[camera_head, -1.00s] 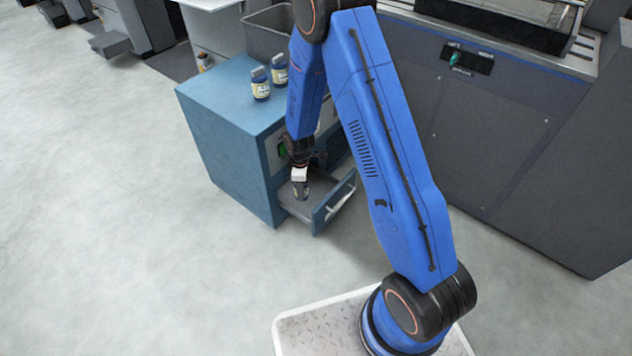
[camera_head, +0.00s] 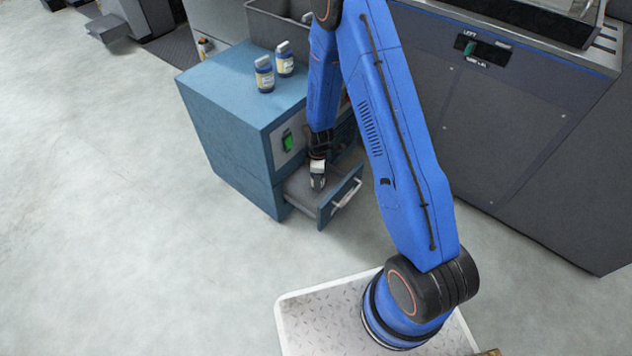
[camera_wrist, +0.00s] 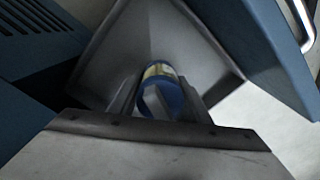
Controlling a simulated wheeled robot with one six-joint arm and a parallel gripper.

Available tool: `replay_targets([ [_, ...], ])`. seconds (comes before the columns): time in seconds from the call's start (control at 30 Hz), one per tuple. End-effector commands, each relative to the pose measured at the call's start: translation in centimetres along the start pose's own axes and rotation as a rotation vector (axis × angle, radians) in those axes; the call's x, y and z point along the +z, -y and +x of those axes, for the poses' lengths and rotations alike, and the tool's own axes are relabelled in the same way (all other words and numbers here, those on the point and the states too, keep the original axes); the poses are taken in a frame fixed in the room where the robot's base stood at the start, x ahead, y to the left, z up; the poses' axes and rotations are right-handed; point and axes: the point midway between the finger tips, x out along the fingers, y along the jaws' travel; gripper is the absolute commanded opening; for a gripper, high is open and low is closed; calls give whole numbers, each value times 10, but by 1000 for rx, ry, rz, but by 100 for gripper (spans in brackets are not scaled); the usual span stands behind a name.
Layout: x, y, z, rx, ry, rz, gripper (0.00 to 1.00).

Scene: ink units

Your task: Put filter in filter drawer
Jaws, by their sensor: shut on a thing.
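The filter is a blue cylinder with a pale label and a whitish cap (camera_wrist: 160,88), seen in the wrist view between my fingers. My gripper (camera_head: 318,180) is shut on it, pointing down over the open filter drawer (camera_head: 336,211). In the wrist view my gripper (camera_wrist: 158,100) has one finger on each side of the filter. The drawer's grey inside (camera_wrist: 150,35) shows beyond it and looks empty. I cannot tell whether the filter touches the drawer floor.
Two similar blue-and-white filters (camera_head: 264,74) (camera_head: 285,59) stand on the blue cabinet (camera_head: 228,85). A grey bin (camera_head: 276,22) is behind them. A large dark machine (camera_head: 510,110) with a green switch stands at right. The floor at left is clear.

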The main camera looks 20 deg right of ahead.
Motion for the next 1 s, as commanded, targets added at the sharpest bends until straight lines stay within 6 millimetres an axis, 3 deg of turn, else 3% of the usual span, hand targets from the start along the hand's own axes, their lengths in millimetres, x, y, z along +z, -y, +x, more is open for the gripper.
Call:
replay_targets([
  [0.17, 9, 2, 22, -2, 1, 0, 19],
  [0.57, 9, 2, 26, 0, 0, -1, 19],
  [0.6, 9, 2, 25, 0, 0, -1, 53],
  [0.63, 9, 2, 25, 0, 0, -1, 60],
  [1.0, 9, 2, 23, 0, 0, -1, 62],
])
